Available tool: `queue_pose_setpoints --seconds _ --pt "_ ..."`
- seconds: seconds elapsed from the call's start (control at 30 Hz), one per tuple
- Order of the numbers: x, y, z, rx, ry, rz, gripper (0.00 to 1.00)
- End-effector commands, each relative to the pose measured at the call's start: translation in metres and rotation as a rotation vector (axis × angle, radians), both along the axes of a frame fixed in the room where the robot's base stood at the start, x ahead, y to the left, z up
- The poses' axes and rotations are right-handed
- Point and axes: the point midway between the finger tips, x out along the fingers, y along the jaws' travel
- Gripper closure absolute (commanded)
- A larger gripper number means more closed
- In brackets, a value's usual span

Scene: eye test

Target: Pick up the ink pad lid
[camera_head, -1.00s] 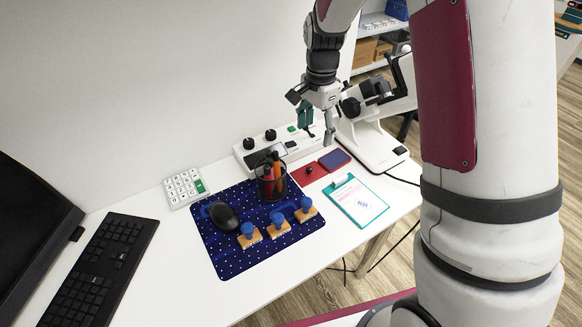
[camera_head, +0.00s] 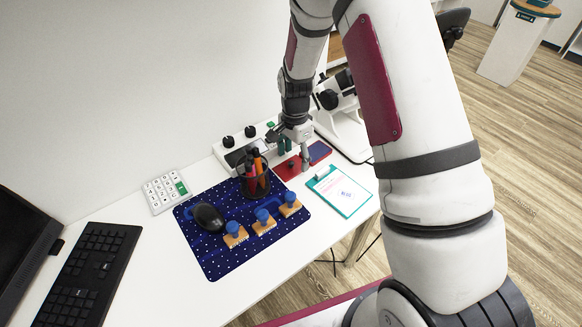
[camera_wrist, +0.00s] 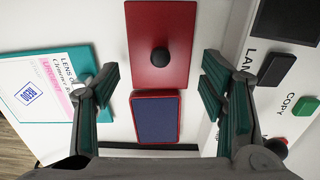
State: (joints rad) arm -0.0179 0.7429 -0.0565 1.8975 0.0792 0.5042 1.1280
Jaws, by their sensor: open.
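The ink pad lid is a flat red plate (camera_wrist: 178,28) with a round black knob (camera_wrist: 160,60). In the wrist view it lies at top centre, between and beyond my fingertips. In the head view the lid (camera_head: 284,172) lies on the desk, partly hidden by my gripper. The ink pad (camera_wrist: 156,120), blue in a red frame, lies beside it; it also shows in the head view (camera_head: 320,151). My gripper (camera_wrist: 160,75) is open and empty, one finger to each side. In the head view my gripper (camera_head: 294,156) is low over the lid and pad.
A teal clipboard (camera_head: 345,196) lies right of the lid, and a black pen cup (camera_head: 255,184) stands left. A white device with black knobs (camera_head: 229,142) stands behind. A microscope (camera_head: 341,131) stands behind right. Stamps (camera_head: 264,225) and a mouse (camera_head: 208,217) rest on the blue mat (camera_head: 219,262).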

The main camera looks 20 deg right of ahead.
Motion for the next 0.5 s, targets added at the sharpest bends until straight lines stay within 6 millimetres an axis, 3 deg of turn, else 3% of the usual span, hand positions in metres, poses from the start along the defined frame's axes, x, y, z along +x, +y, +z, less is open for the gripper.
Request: queue_pose_setpoints --seconds 0.1,0.37,0.4,0.5 --pt "0.0000 0.0005 -0.0125 0.000 0.000 0.001 0.35" --pt "0.0004 0.0007 -0.0157 -0.001 -0.001 0.002 0.35" --pt "0.0004 0.0007 -0.0157 -0.001 -0.001 0.002 0.37" --pt "0.0004 0.0006 -0.0156 0.000 -0.001 0.002 0.60"
